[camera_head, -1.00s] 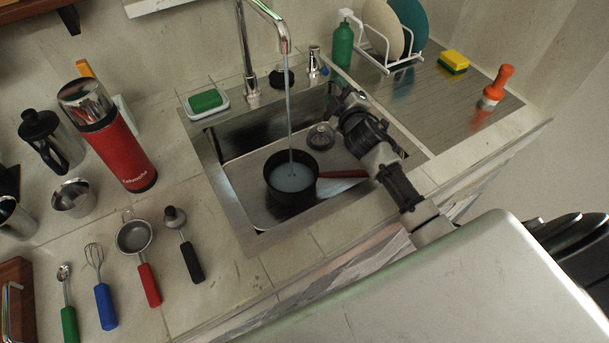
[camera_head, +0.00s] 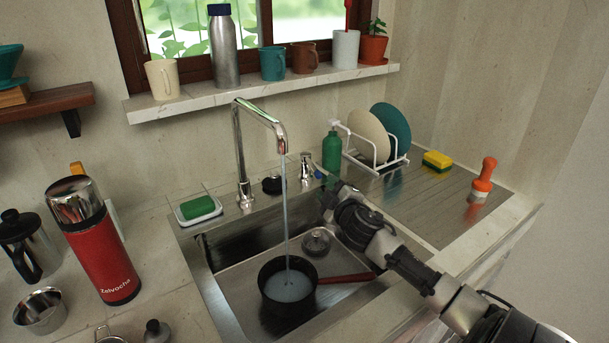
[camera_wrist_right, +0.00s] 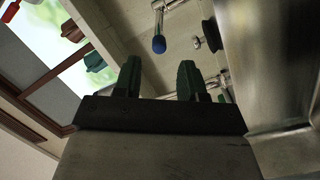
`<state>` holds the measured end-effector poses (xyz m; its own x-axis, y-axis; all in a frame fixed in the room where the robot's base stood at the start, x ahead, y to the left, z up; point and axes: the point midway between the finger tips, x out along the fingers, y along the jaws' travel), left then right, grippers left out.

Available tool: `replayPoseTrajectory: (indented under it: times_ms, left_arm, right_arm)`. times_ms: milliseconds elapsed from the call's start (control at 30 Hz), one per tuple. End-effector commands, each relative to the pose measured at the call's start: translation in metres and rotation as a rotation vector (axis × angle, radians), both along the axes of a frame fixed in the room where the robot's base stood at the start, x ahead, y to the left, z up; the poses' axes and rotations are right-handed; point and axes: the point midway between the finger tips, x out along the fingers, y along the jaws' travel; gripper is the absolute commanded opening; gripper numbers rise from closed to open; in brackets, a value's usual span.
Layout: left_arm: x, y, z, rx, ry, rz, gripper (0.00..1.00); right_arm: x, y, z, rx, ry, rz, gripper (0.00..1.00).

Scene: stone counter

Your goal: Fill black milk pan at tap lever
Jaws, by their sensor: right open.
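The black milk pan (camera_head: 270,291) sits upright in the sink basin, its red handle (camera_head: 346,278) pointing right. A thin stream of water runs from the chrome tap (camera_head: 281,135) into it, and cloudy water (camera_head: 288,287) shows inside. The tap lever (camera_head: 306,166) stands on the counter behind the basin. My right gripper (camera_head: 326,197) is just in front of it, over the basin's back right. In the right wrist view, its two green-padded fingers (camera_wrist_right: 160,80) are apart with nothing between them. A blue-tipped rod (camera_wrist_right: 159,44), likely the lever, shows beyond them. My left gripper is out of view.
A green soap bottle (camera_head: 332,152) and a dish rack (camera_head: 376,160) with two plates stand behind my right arm. A red flask (camera_head: 100,250) stands left of the sink (camera_head: 233,306).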

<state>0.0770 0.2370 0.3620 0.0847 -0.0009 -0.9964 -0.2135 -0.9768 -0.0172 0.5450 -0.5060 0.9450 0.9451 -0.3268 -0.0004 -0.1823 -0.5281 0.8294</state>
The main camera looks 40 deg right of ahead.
Motion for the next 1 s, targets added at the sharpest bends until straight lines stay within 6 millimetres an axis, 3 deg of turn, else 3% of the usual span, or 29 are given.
replayPoseTrajectory:
  times_ms: [500, 700, 1000]
  left_arm:
    - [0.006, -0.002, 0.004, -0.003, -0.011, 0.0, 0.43]
    - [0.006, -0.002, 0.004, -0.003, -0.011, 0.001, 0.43]
    - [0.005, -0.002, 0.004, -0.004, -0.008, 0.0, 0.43]
  right_arm:
    - [0.074, -0.026, 0.001, 0.0, -0.002, -0.001, 0.41]
    - [0.087, -0.03, 0.001, -0.001, 0.0, -0.001, 0.41]
    - [0.089, -0.03, 0.0, -0.001, 0.0, 0.001, 0.41]
